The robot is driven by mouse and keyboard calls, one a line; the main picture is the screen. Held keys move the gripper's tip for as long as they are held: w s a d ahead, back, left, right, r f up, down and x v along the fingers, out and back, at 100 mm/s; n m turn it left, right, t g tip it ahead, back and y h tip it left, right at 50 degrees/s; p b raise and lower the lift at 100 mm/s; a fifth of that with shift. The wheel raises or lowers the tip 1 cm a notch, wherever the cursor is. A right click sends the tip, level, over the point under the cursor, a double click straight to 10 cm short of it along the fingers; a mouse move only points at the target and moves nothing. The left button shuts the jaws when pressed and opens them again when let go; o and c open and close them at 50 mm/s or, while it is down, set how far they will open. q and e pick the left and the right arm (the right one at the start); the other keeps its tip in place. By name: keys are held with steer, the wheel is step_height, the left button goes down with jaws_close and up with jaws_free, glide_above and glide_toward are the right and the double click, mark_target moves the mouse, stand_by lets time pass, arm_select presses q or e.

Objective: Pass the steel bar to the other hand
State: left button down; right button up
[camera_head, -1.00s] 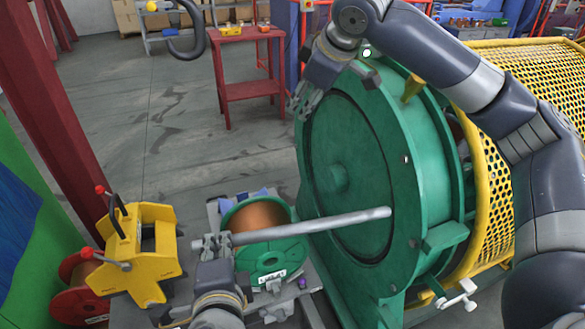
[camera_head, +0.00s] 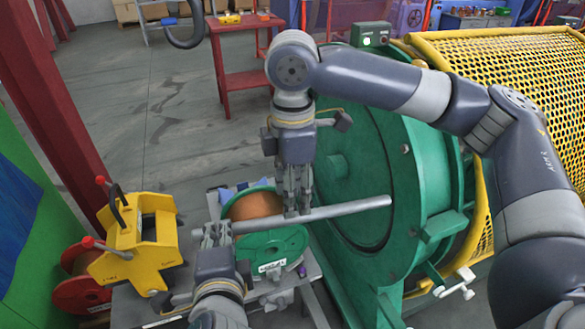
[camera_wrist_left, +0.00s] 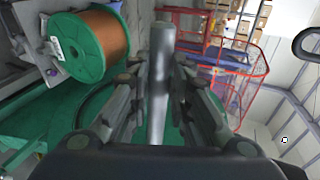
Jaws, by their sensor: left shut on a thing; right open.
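The steel bar (camera_head: 345,209) is a long grey rod, held nearly level above the green spool and in front of the green machine disc. My left gripper (camera_head: 217,232) is shut on its left end. In the left wrist view the bar (camera_wrist_left: 161,70) runs between the left gripper's fingers (camera_wrist_left: 157,95). My right gripper (camera_head: 297,208) points down from above, with its open fingers at the middle of the bar. The fingers overlap the bar in the head view; I cannot tell whether they touch it.
A green spool of copper wire (camera_head: 270,245) sits below the bar. A yellow fixture (camera_head: 139,250) and a red spool (camera_head: 80,285) stand at the left. The large green disc (camera_head: 365,160) and yellow mesh guard (camera_head: 510,85) fill the right. A red table (camera_head: 240,85) stands behind.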

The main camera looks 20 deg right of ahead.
mark_target(297, 218)
arm_select(q)
steer(key=shift+r, duration=0.15)
arm_select(e)
steer(key=shift+f, duration=2.35)
jaws_close()
arm_select(q)
steer(key=c, duration=1.4)
jaws_free()
arm_select(e)
steer(key=shift+r, duration=0.1)
